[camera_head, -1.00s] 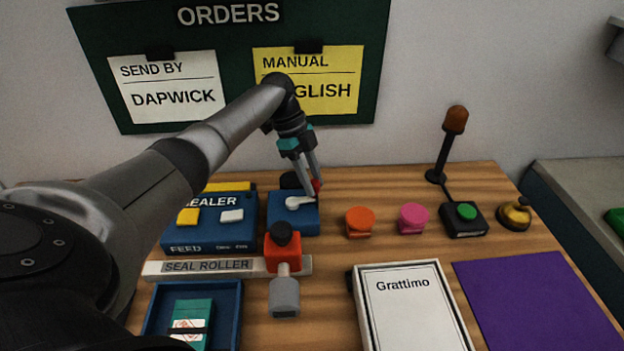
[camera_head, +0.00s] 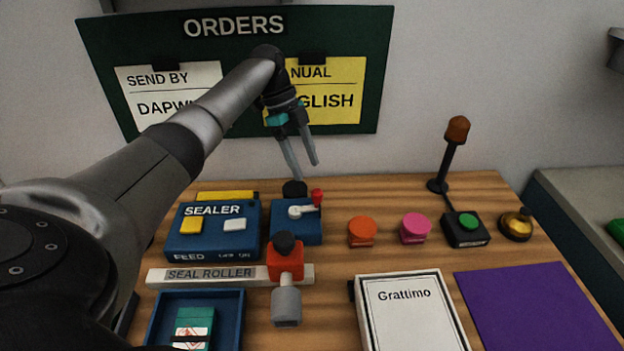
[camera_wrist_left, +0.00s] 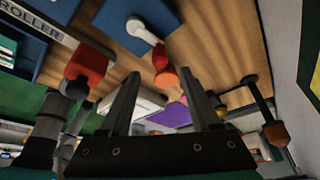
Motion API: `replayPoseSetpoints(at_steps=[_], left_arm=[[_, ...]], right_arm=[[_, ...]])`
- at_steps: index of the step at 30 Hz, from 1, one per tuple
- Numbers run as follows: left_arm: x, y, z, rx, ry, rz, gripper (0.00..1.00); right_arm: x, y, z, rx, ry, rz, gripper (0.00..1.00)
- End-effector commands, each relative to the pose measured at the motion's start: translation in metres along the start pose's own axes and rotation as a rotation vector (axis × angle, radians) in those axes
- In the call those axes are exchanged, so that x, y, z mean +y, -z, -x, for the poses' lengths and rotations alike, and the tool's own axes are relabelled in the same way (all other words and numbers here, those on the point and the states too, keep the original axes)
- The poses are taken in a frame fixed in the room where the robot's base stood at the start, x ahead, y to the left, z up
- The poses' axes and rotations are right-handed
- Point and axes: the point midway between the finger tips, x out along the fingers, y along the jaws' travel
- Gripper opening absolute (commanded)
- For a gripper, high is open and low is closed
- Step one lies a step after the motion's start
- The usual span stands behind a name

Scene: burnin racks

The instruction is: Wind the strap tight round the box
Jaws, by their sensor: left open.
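A green box (camera_head: 197,318) with a white and red label lies in a blue tray (camera_head: 238,320) at the lower left of the head view. A dark band (camera_head: 190,338) crosses it; how tight it is I cannot tell. Behind stands a blue block (camera_head: 283,233) with a white crank (camera_head: 297,212) ending in a red knob (camera_head: 317,197). These also show in the left wrist view: the crank (camera_wrist_left: 142,31) and the red knob (camera_wrist_left: 160,57). My left gripper (camera_head: 306,168) is open and empty, above and behind the knob, apart from it. My right gripper is not in view.
A blue sealer (camera_head: 210,245) stands left of the crank block.

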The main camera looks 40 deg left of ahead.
Motion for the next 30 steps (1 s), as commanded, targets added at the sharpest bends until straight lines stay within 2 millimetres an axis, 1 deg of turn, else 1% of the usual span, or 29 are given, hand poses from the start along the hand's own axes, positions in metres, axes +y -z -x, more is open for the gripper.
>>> replayPoseSetpoints(at_steps=[1,6,9,12,17,30], left_arm=[[-0.001,0.001,0.016,0.000,0.005,0.001,0.63],[-0.001,0.001,0.051,0.001,0.003,0.000,0.63],[-0.001,0.001,0.064,0.001,0.002,0.001,0.63],[0.000,0.000,0.073,0.000,0.000,0.001,0.63],[0.000,0.000,0.077,0.000,-0.002,0.000,0.63],[0.000,0.000,0.077,0.000,-0.002,0.000,0.63]], right_arm=[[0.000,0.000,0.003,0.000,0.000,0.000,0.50],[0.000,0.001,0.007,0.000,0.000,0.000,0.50],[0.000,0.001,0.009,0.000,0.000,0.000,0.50],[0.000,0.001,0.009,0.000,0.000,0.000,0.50],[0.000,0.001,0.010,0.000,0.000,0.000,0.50],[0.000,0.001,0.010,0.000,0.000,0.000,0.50]])
